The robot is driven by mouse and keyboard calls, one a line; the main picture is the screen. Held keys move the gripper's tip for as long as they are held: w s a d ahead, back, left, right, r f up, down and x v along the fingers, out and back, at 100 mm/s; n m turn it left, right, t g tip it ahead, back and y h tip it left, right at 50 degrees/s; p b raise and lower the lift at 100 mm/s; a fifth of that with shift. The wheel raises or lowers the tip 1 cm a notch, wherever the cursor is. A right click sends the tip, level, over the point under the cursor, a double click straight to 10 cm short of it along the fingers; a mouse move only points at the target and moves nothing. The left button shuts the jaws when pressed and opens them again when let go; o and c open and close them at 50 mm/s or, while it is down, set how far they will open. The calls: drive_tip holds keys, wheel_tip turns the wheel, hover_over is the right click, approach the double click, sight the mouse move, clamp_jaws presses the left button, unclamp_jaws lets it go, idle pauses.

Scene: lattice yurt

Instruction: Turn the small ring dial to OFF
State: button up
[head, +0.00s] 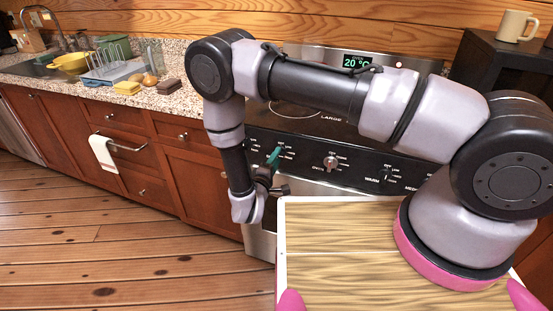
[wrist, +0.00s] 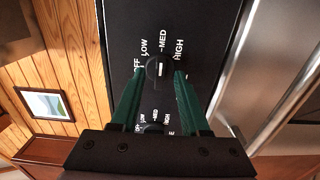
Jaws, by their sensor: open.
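The black stove control panel (head: 305,158) carries several dials. In the wrist view a dark dial (wrist: 153,69) with a white mark sits among the labels OFF, LOW, MED and HIGH. The mark seems to point towards MED. My gripper (wrist: 158,72) is open, with its green fingers pointing at the panel and one fingertip on each side of this dial. I cannot tell whether they touch it. In the head view my gripper (head: 274,156) is at the panel's left part and hides the dial there. No ring name for this dial is readable.
A second dial (wrist: 152,129) shows between my fingers, nearer the palm. In the head view a middle dial (head: 330,162) and a right dial (head: 386,175) are further along the panel. A metal oven handle (wrist: 290,103) runs beside the panel. Wooden floor lies open at left.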

drive_tip(key=shift+w, duration=0.2)
drive_tip(key=shift+c, duration=0.2)
clamp_jaws()
drive_tip(key=shift+n, duration=9)
